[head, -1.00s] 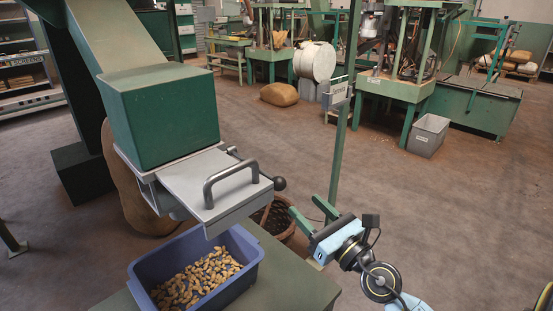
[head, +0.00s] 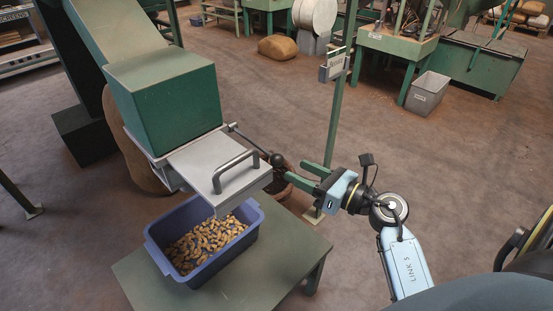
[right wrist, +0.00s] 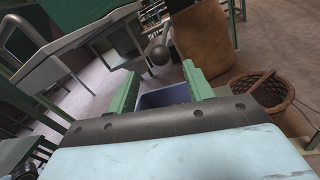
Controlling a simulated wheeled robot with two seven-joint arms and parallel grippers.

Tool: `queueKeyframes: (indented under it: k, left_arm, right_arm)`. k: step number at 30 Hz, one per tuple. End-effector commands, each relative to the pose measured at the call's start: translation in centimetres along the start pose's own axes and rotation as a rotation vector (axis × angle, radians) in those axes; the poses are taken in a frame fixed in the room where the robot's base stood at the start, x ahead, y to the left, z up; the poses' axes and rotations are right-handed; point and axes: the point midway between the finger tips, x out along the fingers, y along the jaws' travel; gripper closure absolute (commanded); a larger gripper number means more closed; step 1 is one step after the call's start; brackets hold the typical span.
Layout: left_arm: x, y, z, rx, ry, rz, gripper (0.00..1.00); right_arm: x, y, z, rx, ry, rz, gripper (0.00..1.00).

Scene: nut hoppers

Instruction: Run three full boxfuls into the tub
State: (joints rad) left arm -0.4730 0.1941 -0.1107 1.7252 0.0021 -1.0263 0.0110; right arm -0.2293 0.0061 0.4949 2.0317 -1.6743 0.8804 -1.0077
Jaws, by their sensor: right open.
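The green hopper (head: 165,105) ends in a grey metal box (head: 205,165) with a bar handle (head: 236,170). A lever with a dark round knob (head: 277,160) sticks out at the box's right side. The blue tub (head: 253,215) stands under the box's front, with nuts (head: 205,243) in it. My right gripper (head: 293,174) is open, with its green fingers pointing at the knob. In the right wrist view the knob (right wrist: 158,55) shows between and just beyond the spread fingertips (right wrist: 160,76), with no clear contact. My left gripper is out of view.
The tub stands on a green table (head: 285,255) with bare room to its right. A green sign post (head: 337,110) rises behind my right gripper. A wicker basket (right wrist: 262,95) stands on the floor nearby. A grey bin (head: 427,93) stands farther back.

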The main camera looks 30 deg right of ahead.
Motion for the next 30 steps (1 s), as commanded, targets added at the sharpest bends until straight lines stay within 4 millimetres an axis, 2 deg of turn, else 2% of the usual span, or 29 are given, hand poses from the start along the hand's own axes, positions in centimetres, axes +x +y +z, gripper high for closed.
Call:
queueKeyframes:
  k: [3,10,15,24,30]
  left_arm:
    - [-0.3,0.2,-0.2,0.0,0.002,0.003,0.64]
    - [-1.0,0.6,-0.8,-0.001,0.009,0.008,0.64]
    - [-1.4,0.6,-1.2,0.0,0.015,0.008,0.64]
    - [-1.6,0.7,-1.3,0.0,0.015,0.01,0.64]
    - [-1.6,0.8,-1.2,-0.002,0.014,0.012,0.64]
  right_arm:
    - [2.8,0.0,0.1,0.001,-0.005,0.001,0.49]
    - [6.4,0.0,0.0,0.002,-0.003,0.0,0.49]
    - [7.5,0.0,0.0,0.001,0.0,0.0,0.49]
    - [7.7,0.0,0.0,0.0,0.001,-0.001,0.49]
    - [7.7,0.0,0.0,0.0,0.001,-0.001,0.75]
